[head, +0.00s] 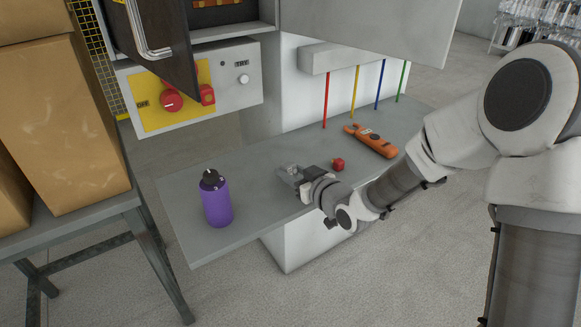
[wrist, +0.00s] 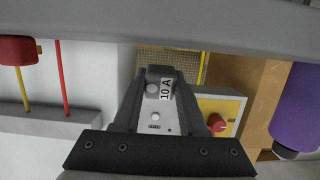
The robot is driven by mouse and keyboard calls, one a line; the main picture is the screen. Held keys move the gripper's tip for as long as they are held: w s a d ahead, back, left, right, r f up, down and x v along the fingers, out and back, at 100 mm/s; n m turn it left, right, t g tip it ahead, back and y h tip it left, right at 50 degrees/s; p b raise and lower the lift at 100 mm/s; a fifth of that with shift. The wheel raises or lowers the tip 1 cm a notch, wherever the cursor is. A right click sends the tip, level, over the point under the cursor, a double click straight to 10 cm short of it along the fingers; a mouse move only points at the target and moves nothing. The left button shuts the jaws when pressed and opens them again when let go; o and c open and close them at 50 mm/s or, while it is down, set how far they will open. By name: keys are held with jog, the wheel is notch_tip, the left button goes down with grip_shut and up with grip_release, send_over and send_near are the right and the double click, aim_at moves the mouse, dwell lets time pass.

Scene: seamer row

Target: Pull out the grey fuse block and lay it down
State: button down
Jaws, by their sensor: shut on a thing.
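My gripper (head: 291,176) is over the grey bench (head: 260,200), between the purple bottle and the small red padlock-like piece. It is shut on the grey fuse block (head: 289,170). In the wrist view the fuse block (wrist: 154,74) sits between the two fingers, with a "10 A" label facing the camera. The block is out of the cabinet. Whether it touches the bench top is hard to tell.
A purple bottle (head: 216,199) stands left on the bench. A red piece (head: 338,164) and an orange tester (head: 370,140) lie to the right. An open cabinet door (head: 165,40) hangs above the switch panel (head: 235,85). Bare bench lies between bottle and gripper.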

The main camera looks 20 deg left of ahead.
jog(key=shift+f, duration=0.75)
jog(key=shift+c, duration=1.9)
grip_release()
jog(key=shift+d+r, duration=0.1)
jog(key=p+v, duration=1.6)
jog(key=v, duration=0.1)
jog(key=shift+p, duration=0.3)
